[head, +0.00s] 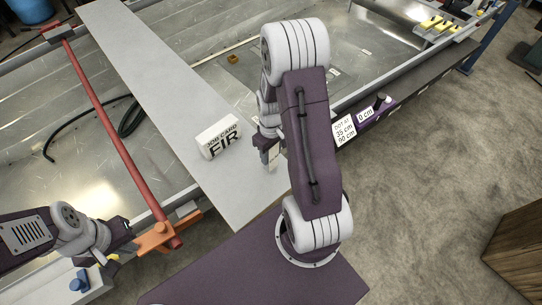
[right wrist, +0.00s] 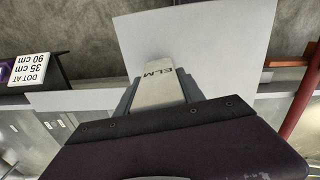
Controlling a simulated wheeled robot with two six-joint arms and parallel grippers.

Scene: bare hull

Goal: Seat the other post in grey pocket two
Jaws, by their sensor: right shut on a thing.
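My right gripper (head: 270,160) is over the pale grey board (head: 150,75), near its right edge. In the right wrist view it is shut on a whitish block marked ELM (right wrist: 155,85), seen between its grey fingers. In the head view the arm hides most of this block, and I cannot tell if it touches the board. I cannot make out a post or grey pocket.
A red bar (head: 110,125) runs along the left of the board to the orange clamp. A sign reading DOT AT 35 cm 90 cm (head: 344,130) stands on the right rail, beside a 0 cm label (head: 365,113). Yellow pieces (head: 432,23) lie at the upper right.

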